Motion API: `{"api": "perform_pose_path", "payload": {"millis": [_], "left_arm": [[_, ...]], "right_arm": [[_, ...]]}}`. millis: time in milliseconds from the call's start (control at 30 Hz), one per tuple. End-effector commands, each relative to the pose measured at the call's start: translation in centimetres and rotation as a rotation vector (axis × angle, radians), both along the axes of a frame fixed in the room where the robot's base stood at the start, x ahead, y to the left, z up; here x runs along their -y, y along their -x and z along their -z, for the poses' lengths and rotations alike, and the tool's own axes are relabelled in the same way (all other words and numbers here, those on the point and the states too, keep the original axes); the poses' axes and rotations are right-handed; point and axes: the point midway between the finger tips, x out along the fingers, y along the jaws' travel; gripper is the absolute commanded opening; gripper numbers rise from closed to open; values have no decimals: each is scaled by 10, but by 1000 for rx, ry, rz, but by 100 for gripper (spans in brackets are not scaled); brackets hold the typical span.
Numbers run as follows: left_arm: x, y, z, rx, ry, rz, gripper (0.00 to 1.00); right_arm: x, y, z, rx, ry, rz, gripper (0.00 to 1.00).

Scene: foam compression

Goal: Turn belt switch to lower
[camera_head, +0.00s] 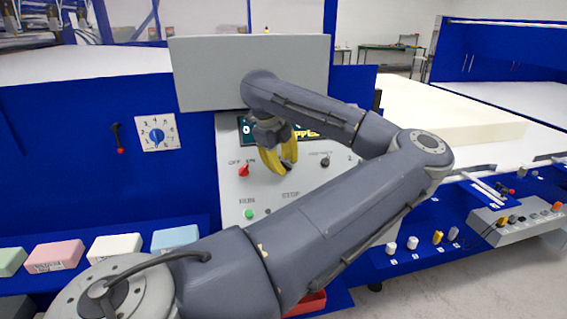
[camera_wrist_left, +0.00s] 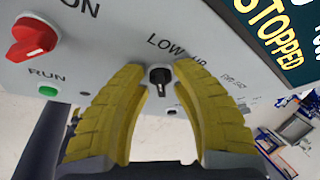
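The belt switch (camera_wrist_left: 160,76) is a small black knob on the grey control panel, under a label reading "LOW" and "UP" in the left wrist view. A pale mark on it points down in that picture. My left gripper (camera_wrist_left: 160,68) has its yellow fingertips on either side of the knob, with narrow gaps; contact is not clear. In the head view the left gripper (camera_head: 285,163) is in front of the panel (camera_head: 228,150) and hides most of the switch. A screen (camera_wrist_left: 275,25) reads "STOPPED". My right gripper is not in view.
A red OFF/ON knob (camera_head: 243,171) and a green RUN button (camera_head: 249,214) are left of my gripper. Another black knob (camera_head: 325,161) is to its right. Several coloured foam blocks, one pink (camera_head: 54,256), lie at lower left. A large pale foam slab (camera_head: 450,115) is at right.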

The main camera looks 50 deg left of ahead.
Motion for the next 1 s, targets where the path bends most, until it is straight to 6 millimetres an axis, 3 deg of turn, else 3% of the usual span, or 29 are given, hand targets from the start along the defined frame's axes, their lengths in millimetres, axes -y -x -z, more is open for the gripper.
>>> {"api": "perform_pose_path", "payload": {"millis": [433,1000], "left_arm": [[0,2,-9,3,-2,1,30],[5,31,-90,4,-1,1,30]], "right_arm": [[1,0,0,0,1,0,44],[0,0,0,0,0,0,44]]}}
